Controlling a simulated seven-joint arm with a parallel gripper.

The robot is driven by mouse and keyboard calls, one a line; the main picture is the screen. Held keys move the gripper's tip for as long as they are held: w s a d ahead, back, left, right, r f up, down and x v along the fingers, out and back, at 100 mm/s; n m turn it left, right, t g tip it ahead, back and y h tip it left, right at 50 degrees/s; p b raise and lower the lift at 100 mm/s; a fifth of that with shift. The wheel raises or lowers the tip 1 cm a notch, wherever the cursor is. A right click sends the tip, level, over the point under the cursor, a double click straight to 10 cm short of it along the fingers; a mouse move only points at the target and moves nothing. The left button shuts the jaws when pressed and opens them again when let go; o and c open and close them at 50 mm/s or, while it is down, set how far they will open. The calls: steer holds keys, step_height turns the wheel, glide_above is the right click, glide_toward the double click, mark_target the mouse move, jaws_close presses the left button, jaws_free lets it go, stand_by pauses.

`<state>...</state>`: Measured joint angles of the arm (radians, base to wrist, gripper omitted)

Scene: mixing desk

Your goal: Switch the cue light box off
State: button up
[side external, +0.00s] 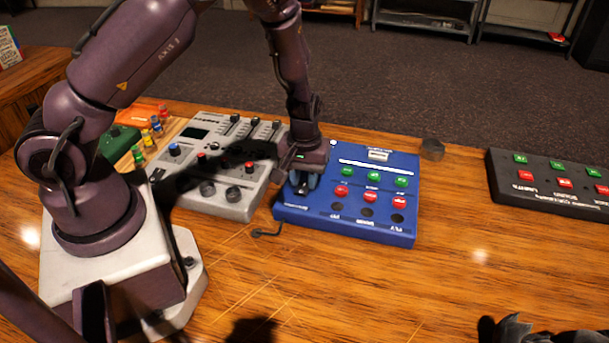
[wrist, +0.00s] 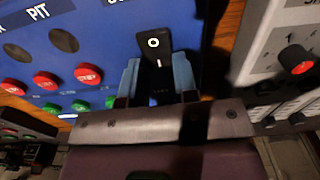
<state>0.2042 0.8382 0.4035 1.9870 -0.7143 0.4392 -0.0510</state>
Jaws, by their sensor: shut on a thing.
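The blue box (side external: 345,227) with green and red buttons and dark round lamps, which I take for the cue light box, lies on the desk; its blue face (wrist: 100,25) also fills much of the wrist view. A black switch (wrist: 153,42) marked with a white circle and a bar stands on its face. My gripper (side external: 303,188) points down over the box's left part. In the wrist view my gripper (wrist: 157,70) has its two blue-grey fingers shut on the switch, one on each side.
A grey mixer (side external: 225,170) with knobs and faders sits close on the left. A black button box (side external: 555,184) stands at the right. A dark cylinder (side external: 432,150) stands behind the blue box, and a small black hook-shaped item (side external: 267,232) lies in front. The desk's front middle is mostly clear.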

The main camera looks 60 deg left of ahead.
steer(key=shift+s+d+r+t+y, duration=0.1)
steer(key=shift+t+y, duration=0.4)
steer(key=shift+s+d+r+t+y, duration=0.1)
steer(key=shift+t+y, duration=0.4)
steer(key=o, duration=0.9)
steer(key=v, duration=1.3)
